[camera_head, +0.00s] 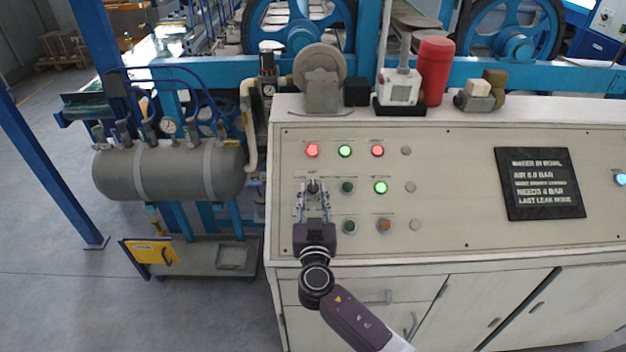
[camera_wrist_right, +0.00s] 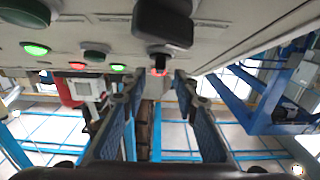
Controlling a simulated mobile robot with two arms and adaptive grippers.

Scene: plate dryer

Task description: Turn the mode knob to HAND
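The mode knob (camera_head: 313,187) is a small dark knob at the left of the sloped control panel, below a red lamp. My right gripper (camera_head: 313,198) reaches up to it from the panel's front edge, with its fingers apart on either side of the knob in the head view. In the right wrist view, a large black knob (camera_wrist_right: 163,22) stands out from the panel above the gap between the open fingers (camera_wrist_right: 155,85). No contact is visible. The knob's pointer and the lettering around it are too small to read. My left gripper is not in view.
The panel (camera_head: 460,220) carries lit red (camera_head: 312,150) and green (camera_head: 381,187) lamps, dark green buttons (camera_head: 348,187) and an orange button (camera_head: 383,225) close to the right of the gripper. A black sign (camera_head: 542,184) sits further right. A grey tank (camera_head: 170,170) stands left of the cabinet.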

